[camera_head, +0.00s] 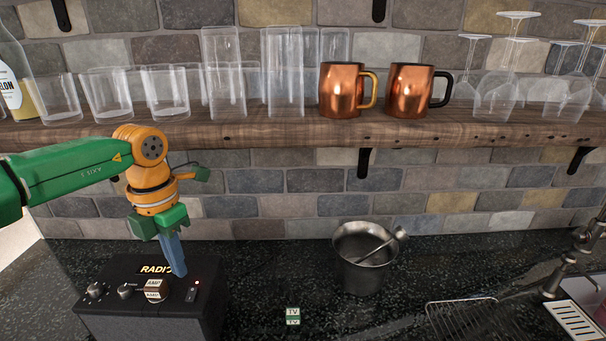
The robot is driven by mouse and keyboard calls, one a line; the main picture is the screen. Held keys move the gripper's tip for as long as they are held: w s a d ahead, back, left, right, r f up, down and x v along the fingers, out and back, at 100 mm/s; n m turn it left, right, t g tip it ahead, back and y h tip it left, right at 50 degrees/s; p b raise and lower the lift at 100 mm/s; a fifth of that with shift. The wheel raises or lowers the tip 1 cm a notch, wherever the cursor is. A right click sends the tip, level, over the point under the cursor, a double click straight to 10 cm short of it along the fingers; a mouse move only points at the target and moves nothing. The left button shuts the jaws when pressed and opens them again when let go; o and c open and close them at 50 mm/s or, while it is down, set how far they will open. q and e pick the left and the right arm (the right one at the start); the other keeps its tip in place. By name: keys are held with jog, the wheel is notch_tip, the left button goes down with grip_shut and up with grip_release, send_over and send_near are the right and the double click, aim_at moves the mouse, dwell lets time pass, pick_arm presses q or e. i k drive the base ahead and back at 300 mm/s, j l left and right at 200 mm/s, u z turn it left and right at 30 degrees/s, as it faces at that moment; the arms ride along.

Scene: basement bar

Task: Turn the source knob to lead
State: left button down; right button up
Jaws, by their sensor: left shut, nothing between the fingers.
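A black amplifier box (125,268) stands on the dark counter at the lower left. A "RADIO" label (154,269) shows at the box's top edge, partly covered by my fingers. My left gripper (179,272) is shut and empty, fingers pointing down by the box's top, right of the label. Contact is unclear. My right gripper is out of view.
A wooden shelf (300,133) above holds glasses and two copper mugs.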

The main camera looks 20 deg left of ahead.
aim_at(125, 290)
jog(key=k, duration=1.5)
